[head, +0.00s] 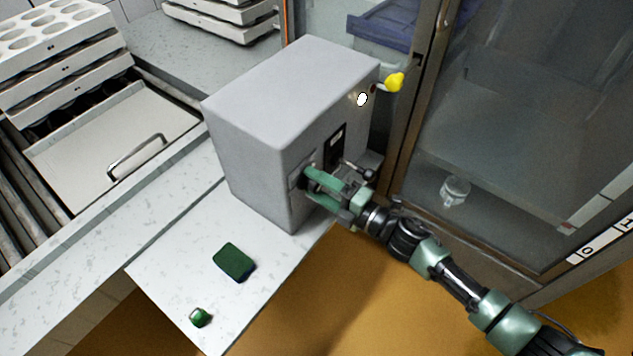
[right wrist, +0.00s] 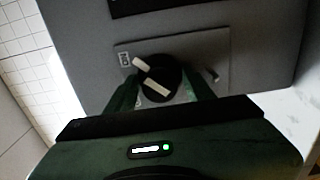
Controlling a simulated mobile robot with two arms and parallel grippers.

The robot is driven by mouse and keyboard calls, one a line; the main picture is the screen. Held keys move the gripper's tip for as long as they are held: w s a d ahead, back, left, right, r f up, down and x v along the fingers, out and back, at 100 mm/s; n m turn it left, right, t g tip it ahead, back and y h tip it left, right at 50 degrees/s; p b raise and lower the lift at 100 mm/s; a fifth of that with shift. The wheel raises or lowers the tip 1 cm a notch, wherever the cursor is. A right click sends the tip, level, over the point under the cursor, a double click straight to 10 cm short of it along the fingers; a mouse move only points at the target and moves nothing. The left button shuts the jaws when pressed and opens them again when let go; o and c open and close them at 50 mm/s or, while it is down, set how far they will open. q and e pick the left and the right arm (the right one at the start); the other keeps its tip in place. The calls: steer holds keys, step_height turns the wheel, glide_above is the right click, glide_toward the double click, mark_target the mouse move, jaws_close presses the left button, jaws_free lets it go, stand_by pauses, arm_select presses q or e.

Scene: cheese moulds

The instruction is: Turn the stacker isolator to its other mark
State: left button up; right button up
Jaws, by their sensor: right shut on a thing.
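The stacker control box (head: 285,110) is a grey cabinet standing on a pale speckled counter. Its isolator is a round black knob (right wrist: 160,82) with a pale bar across it, on a grey plate (right wrist: 220,60) on the box's face. A small mark plate (right wrist: 124,58) shows to the upper left of the knob, and the bar is tilted. My right gripper (head: 318,185) is shut on the knob; its green fingers also show on both sides of it in the right wrist view (right wrist: 162,95). In the head view the gripper hides the knob. My left gripper is not in view.
A yellow knob (head: 395,82) and a white button (head: 362,99) stick out near the box's upper right. A dark green pad (head: 234,262) and a small green object (head: 201,317) lie on the counter. White mould trays (head: 60,60) are stacked at left. A glass door (head: 500,150) stands at right.

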stand_by(0.5)
steer(key=o, duration=1)
steer(key=b+v, duration=0.2)
steer(key=v, duration=0.5)
steer(key=shift+s+d, duration=0.2)
steer(key=shift+d, duration=0.1)
